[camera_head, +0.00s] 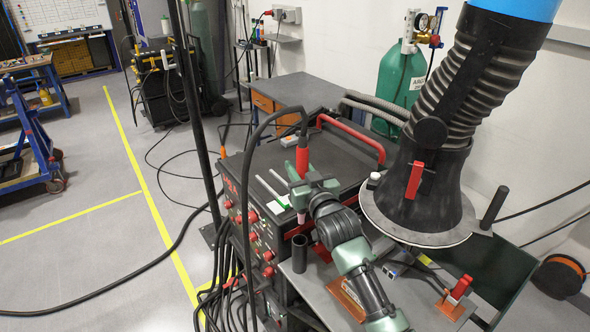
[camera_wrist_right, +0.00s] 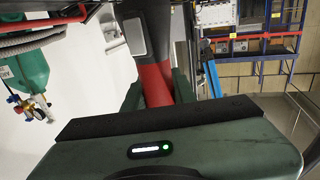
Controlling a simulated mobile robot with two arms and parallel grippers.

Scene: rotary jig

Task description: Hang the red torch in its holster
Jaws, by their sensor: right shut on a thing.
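The red torch (camera_head: 302,160) is held upright by my right gripper (camera_head: 302,193), with its black cable arching up and its pale tip pointing down. In the right wrist view the torch (camera_wrist_right: 155,82) runs between the fingers, dark above and red below. A short dark open-topped tube (camera_head: 300,252), which looks like the holster, stands at the corner of the grey worktop. The torch tip shows above this tube in the picture and apart from it; the depth between them is hard to judge. My left gripper is out of view.
The welding machine (camera_head: 262,195) with red knobs stands behind and left of the gripper. A black fume hood (camera_head: 425,190) hangs close on the right. The worktop (camera_head: 405,303) carries small tools. Another dark post (camera_head: 494,206) stands at the right. Cables hang at the left.

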